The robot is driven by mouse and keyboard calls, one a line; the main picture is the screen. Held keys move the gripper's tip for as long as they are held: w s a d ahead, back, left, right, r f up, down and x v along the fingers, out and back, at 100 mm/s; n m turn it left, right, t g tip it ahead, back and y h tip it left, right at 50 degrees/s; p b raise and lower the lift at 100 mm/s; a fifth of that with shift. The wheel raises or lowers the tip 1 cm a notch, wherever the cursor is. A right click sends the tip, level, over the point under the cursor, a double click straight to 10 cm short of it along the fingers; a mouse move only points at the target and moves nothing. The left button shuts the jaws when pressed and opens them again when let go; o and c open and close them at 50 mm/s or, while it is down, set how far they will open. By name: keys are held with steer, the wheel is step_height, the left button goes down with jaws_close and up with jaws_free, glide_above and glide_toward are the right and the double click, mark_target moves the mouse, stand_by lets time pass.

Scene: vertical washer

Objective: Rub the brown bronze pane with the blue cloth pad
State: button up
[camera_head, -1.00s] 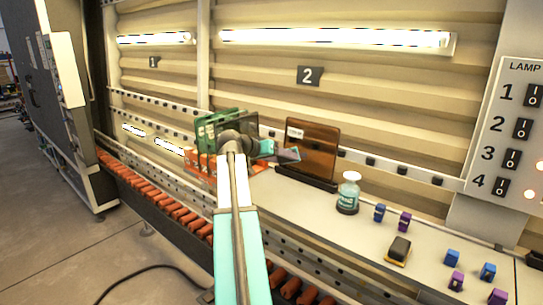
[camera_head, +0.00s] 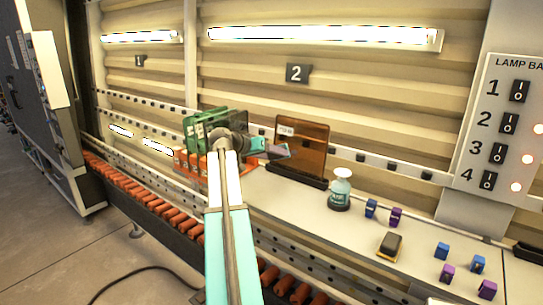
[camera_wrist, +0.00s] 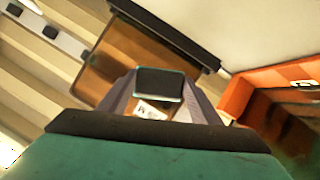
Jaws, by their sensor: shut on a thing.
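The brown bronze pane (camera_head: 312,150) stands upright in a black base on the white bench, with a white label near its top left. It also shows in the wrist view (camera_wrist: 128,58), upside down. My gripper (camera_head: 280,152) is in front of the pane's left part. In the wrist view my gripper (camera_wrist: 160,95) is shut on a small dark block with a teal edge, which I take for the blue cloth pad (camera_wrist: 160,84). The pad's rubbing face is hidden, and I cannot tell whether it touches the pane.
Green panes (camera_head: 197,135) stand in an orange rack (camera_head: 190,164) left of my gripper. A spray bottle (camera_head: 340,190) stands right of the pane. A yellow-and-black block (camera_head: 390,245) and several blue and purple clips (camera_head: 442,250) lie farther right.

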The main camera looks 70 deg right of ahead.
steer(key=shift+s+d+f, duration=0.1)
steer(key=shift+s+d, duration=0.1)
steer(key=shift+d, duration=0.5)
steer(key=shift+s+d+f, duration=0.1)
steer(key=shift+s+d, duration=0.1)
steer(key=shift+d, duration=0.45)
steer(key=shift+s+d+f, duration=0.1)
steer(key=shift+s+d, duration=0.1)
steer(key=shift+d, duration=0.5)
steer(key=shift+s+d+f, duration=0.1)
steer(key=shift+s+d, duration=0.05)
steer(key=shift+d, duration=0.6)
steer(key=s, duration=0.2)
steer(key=s+a+b, duration=0.1)
steer(key=s, duration=0.1)
steer(key=shift+a, duration=0.1)
stand_by(0.6)
steer(key=shift+w+b, duration=0.15)
steer(key=shift+b, duration=0.15)
steer(key=w, duration=0.2)
steer(key=w+d+b, duration=0.1)
steer(key=shift+w+d, duration=0.1)
steer(key=shift+w, duration=0.3)
